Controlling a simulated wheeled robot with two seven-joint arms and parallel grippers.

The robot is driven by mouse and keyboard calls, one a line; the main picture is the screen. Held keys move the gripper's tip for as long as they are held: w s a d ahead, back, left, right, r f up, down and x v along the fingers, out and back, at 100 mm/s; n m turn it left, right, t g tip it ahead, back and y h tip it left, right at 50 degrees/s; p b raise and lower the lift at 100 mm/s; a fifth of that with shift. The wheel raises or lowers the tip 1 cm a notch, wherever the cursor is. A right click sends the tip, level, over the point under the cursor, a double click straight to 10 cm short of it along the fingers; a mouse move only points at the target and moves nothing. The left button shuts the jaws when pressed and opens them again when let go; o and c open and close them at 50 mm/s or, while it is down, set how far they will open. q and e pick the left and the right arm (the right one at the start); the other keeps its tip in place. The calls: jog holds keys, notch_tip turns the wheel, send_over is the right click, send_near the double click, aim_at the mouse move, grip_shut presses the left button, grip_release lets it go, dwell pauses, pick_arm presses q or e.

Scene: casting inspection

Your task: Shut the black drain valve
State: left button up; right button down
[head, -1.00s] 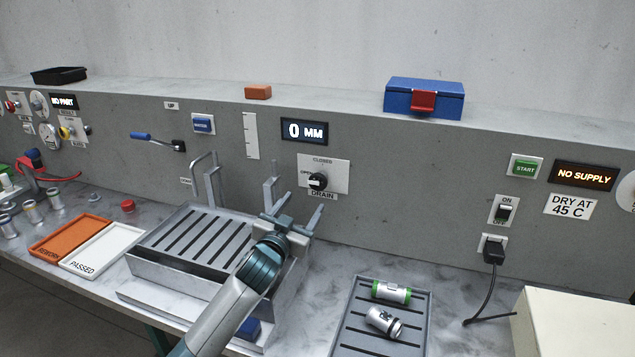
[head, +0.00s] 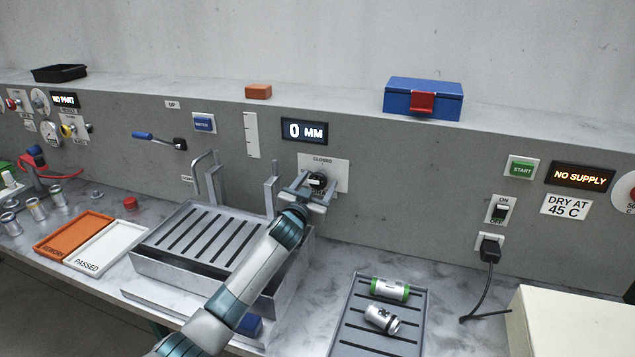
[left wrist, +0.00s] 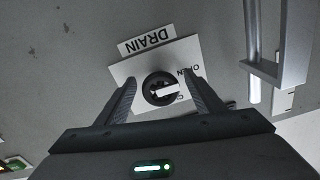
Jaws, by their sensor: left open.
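The black drain valve (head: 318,180) is a round knob on a white plate on the grey wall panel, below the "0 MM" display (head: 304,130). In the left wrist view the knob (left wrist: 158,88) has a white pointer bar that lies roughly along the line of the OPEN mark; the plate appears upside down there, with a DRAIN label. My left gripper (head: 308,190) is in front of the knob. In the left wrist view its open fingers (left wrist: 160,95) stand on either side of the knob, apart from it. My right gripper is not in view.
A slotted metal sink tray (head: 150,262) stands to the left of my left arm, with upright metal brackets (head: 270,190) near the valve. A grey rack (head: 365,285) with two cylinders lies to the right. A blue box (head: 423,98) sits on the ledge.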

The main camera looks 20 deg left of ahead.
pick_arm(q)
jog(key=shift+w, duration=0.15)
jog(key=c, duration=1.1)
jog(key=shift+o, duration=0.2)
